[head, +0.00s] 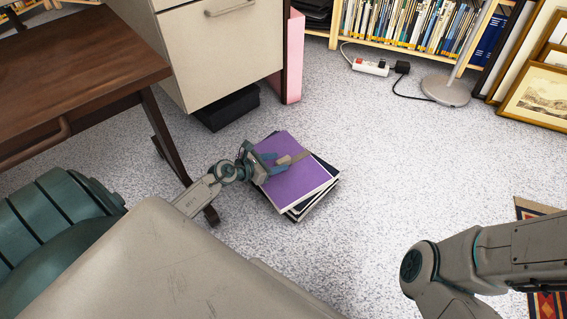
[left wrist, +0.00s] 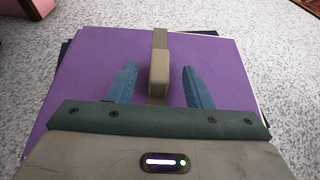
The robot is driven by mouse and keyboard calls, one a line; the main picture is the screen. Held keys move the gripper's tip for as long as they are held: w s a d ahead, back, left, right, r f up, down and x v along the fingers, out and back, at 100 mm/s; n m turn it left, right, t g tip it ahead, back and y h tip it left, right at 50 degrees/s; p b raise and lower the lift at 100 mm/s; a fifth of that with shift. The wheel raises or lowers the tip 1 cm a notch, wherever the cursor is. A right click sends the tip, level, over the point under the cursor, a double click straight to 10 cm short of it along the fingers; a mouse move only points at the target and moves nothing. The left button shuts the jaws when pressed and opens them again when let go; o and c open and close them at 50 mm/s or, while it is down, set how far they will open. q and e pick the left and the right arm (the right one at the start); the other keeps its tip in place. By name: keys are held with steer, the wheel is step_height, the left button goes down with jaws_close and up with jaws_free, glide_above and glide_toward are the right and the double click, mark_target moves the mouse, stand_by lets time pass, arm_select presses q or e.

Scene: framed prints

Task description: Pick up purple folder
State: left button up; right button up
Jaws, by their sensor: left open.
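The purple folder (head: 296,181) lies on top of a small stack of dark and white folders on the carpeted floor. A tan strap or handle-like piece (head: 296,157) lies across its top. In the left wrist view, the purple folder (left wrist: 215,68) fills the middle, and the tan piece (left wrist: 160,64) stands between the fingers. My left gripper (head: 275,164) is over the folder with its two blue fingers open, one on each side of the tan piece. It also shows in the left wrist view (left wrist: 156,86). My right gripper is out of view.
A brown desk (head: 75,62) stands at left, its leg near the stack. A cream cabinet (head: 222,52) with a black box (head: 228,107) under it is behind. A lamp base (head: 446,91), a power strip (head: 371,67) and framed prints (head: 538,100) are at back right. Carpet right of the stack is clear.

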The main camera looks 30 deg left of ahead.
mark_target(281, 160)
arm_select(q)
steer(key=b+x, duration=0.1)
steer(key=x, duration=0.2)
steer(key=shift+w+f, duration=0.2)
steer(key=shift+w, duration=0.1)
jaws_close()
steer(key=shift+r, duration=0.1)
steer(key=shift+r, duration=0.1)
